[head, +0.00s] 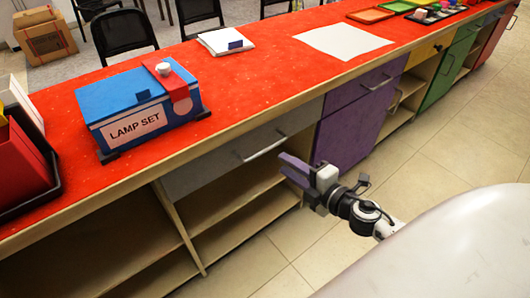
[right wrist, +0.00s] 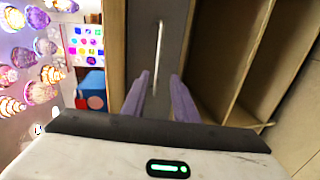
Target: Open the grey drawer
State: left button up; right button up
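The grey drawer (head: 205,172) sits under the red countertop, left of the purple cabinet, and its front looks flush and closed. Its bar handle (head: 262,148) runs across the front. My right gripper (head: 287,164) is in front of the drawer, just below the handle's right end in the head view. The handle (right wrist: 158,45) lies ahead, lined up with the gap, on the grey front (right wrist: 140,35). Contact with the handle does not show. My left gripper is out of view.
A blue "LAMP SET" box (head: 140,105) and a white book (head: 220,42) stand on the red countertop (head: 260,85). A purple cabinet (head: 355,120) is right of the drawer. Open shelves (head: 235,205) lie below it. The tiled floor (head: 425,150) in front is clear.

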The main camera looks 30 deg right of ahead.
aim_at(266, 149)
jog(key=x, duration=1)
jog(key=shift+w+r, duration=0.15)
jog(key=shift+w, duration=0.1)
grip_shut()
dwell(1.1)
